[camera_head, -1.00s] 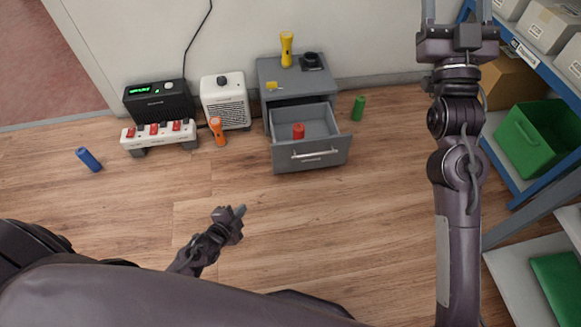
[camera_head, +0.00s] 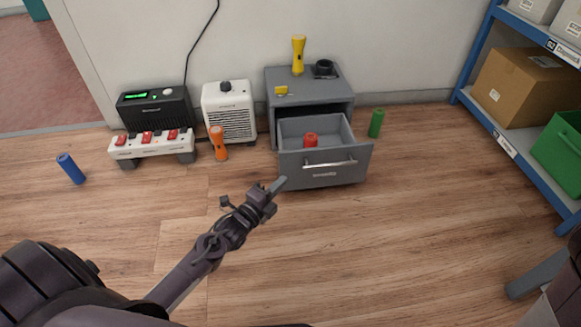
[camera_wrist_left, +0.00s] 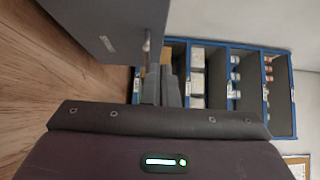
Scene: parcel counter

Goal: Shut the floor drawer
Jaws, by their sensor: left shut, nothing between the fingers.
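The grey floor drawer (camera_head: 322,170) stands pulled out of its small cabinet (camera_head: 308,88) by the wall. A red cylinder (camera_head: 310,139) is inside it, and a silver bar handle (camera_head: 330,164) runs across its front. My left gripper (camera_head: 279,185) is shut and empty, in front of the drawer's lower left corner. In the left wrist view the shut fingers (camera_wrist_left: 160,90) show close to the grey drawer front (camera_wrist_left: 115,35); I cannot tell whether they touch it. My right gripper is out of view.
On the cabinet are a yellow flashlight (camera_head: 298,55), a dark round object (camera_head: 324,68) and a small yellow item (camera_head: 281,90). An orange flashlight (camera_head: 218,142) and a green cylinder (camera_head: 376,123) flank it. A blue shelf (camera_head: 530,160) stands right. The floor in front is clear.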

